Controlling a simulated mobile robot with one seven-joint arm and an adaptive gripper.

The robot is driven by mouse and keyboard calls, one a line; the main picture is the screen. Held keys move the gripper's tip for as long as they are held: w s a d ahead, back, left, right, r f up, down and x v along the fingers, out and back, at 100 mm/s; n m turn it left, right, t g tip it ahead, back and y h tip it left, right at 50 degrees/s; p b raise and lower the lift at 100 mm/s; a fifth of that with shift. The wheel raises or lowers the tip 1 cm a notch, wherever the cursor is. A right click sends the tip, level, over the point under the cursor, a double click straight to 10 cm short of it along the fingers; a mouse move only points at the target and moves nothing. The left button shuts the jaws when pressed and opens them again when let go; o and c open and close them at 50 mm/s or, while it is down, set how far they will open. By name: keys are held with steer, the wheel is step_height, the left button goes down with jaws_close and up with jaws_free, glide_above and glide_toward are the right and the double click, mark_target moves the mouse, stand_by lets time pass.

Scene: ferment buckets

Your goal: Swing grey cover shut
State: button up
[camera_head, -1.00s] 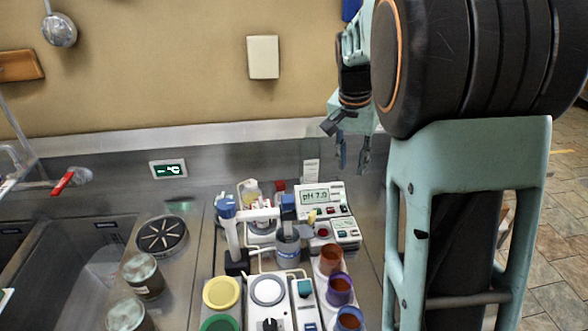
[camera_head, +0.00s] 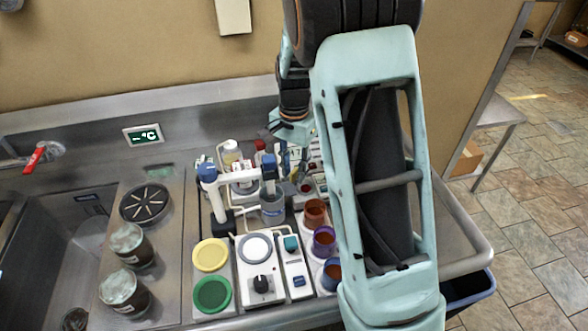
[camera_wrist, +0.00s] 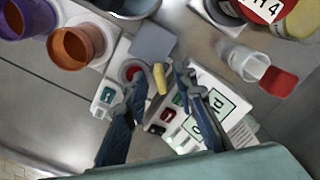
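The grey cover (camera_wrist: 152,42) shows in the wrist view as a flat square flap. It stands open beside a small white box (camera_wrist: 112,92) with a red button (camera_wrist: 132,72). A yellow peg (camera_wrist: 159,79) sits near the button. My gripper (camera_wrist: 160,73) is open above this box, one finger on each side of the yellow peg; I cannot tell whether it touches anything. In the head view my gripper (camera_head: 291,160) is over the pH meter (camera_head: 319,150), which it and the arm partly hide. The meter's display (camera_wrist: 215,110) lies under the right finger.
Orange (camera_wrist: 77,45) and purple (camera_wrist: 32,15) cups stand left of the box. A clear jar with a red lid (camera_wrist: 280,82) lies to the right. Yellow (camera_head: 210,254) and green (camera_head: 213,294) lids, a stirrer (camera_head: 258,270) and a probe stand (camera_head: 215,195) crowd the bench.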

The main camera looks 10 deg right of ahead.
steer(key=shift+f, duration=0.2)
jaws_close()
